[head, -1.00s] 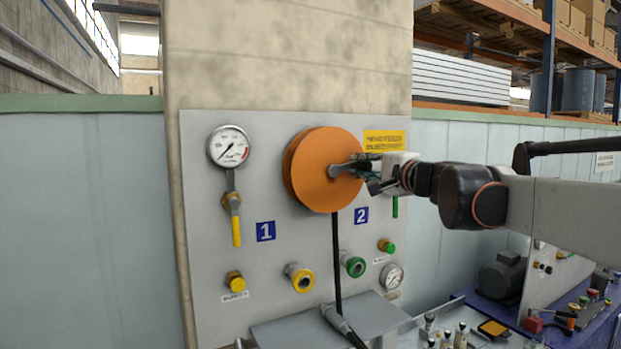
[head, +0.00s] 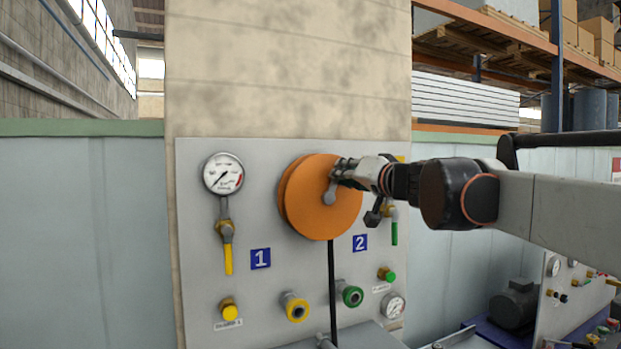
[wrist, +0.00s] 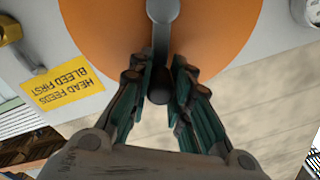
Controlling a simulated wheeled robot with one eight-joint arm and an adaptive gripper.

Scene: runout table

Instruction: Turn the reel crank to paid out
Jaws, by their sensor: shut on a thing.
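The orange reel (head: 312,215) is mounted on the upper middle of the grey panel, and a black hose hangs down from it. Its grey crank (head: 329,192) runs from the hub up toward the top right of the disc. My gripper (head: 342,170) reaches in from the right and is shut on the crank's handle end. In the wrist view the crank arm (wrist: 163,45) runs over the orange disc to a dark knob (wrist: 159,86) between the two green-padded fingers (wrist: 161,92). My gripper hides part of the handle in the head view.
The panel (head: 270,160) also carries a gauge (head: 223,174) and a yellow-handled valve (head: 227,240) at left. A green-handled valve (head: 393,225) is just below my wrist. Yellow (head: 295,306) and green (head: 350,293) couplings sit below the reel. A yellow sign (wrist: 62,87) is close beside my gripper.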

